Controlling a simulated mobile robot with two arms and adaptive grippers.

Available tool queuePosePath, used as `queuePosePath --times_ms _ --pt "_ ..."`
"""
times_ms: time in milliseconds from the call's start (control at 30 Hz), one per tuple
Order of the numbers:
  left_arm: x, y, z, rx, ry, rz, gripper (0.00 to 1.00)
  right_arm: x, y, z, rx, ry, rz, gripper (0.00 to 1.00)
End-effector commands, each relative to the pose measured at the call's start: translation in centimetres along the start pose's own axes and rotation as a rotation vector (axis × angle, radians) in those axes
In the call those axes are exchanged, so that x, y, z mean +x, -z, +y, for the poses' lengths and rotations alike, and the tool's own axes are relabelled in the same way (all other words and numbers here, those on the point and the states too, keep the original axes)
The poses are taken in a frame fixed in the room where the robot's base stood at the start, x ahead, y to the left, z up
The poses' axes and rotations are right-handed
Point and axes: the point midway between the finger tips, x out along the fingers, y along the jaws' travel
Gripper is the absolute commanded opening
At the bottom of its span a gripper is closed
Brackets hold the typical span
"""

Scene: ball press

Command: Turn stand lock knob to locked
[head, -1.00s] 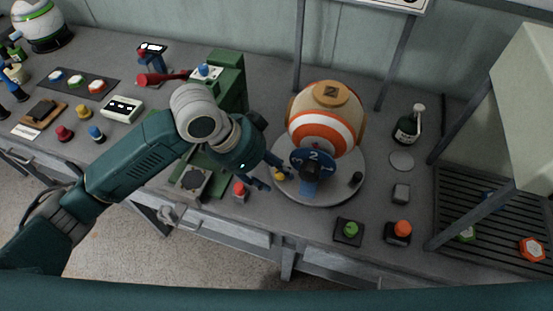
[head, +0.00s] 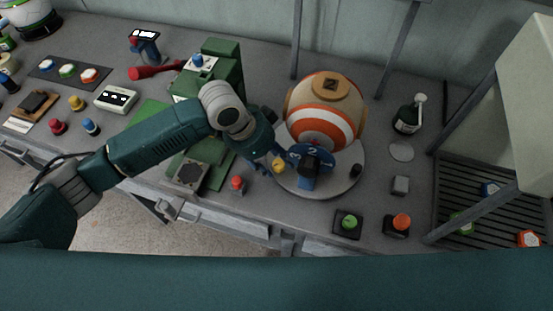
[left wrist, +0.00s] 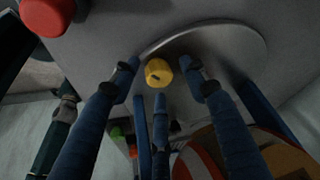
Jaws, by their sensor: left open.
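The yellow knob (head: 279,167) sits on the left front of the round grey stand (head: 323,188), under the orange-and-white ball (head: 320,125). In the left wrist view the yellow knob (left wrist: 158,73) shows a short dark mark on its face. My left gripper (head: 264,164) is at the left edge of the stand, close beside the knob. In the left wrist view the blue fingers of my left gripper (left wrist: 158,78) are spread around the knob, with gaps at its sides. The gripper is open. I see no label for the knob's positions. My right gripper is out of view.
A red button (head: 238,184) stands left of the stand. A black knob (head: 355,171) is on its right. Green (head: 348,221) and orange (head: 401,221) buttons stand in front.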

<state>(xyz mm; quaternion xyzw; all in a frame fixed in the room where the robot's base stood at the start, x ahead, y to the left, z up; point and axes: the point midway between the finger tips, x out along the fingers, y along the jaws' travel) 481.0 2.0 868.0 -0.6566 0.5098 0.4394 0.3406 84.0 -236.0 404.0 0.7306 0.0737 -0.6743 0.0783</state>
Motion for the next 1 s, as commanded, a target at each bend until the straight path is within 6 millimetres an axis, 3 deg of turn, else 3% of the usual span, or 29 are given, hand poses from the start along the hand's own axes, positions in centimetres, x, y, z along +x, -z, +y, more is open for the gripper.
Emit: queuePosePath --times_ms 367,600,767,1000 --pt "0.74 -0.03 0.01 0.000 0.000 0.000 0.45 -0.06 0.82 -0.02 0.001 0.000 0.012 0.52" --pt "0.69 0.04 -0.04 0.000 0.002 0.002 0.03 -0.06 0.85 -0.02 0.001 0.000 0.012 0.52" --pt "0.58 0.15 -0.14 0.010 -0.001 0.003 0.03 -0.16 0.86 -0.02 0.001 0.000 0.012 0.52" --pt "0.52 0.36 -0.33 0.164 -0.064 0.005 0.03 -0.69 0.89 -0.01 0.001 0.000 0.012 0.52"
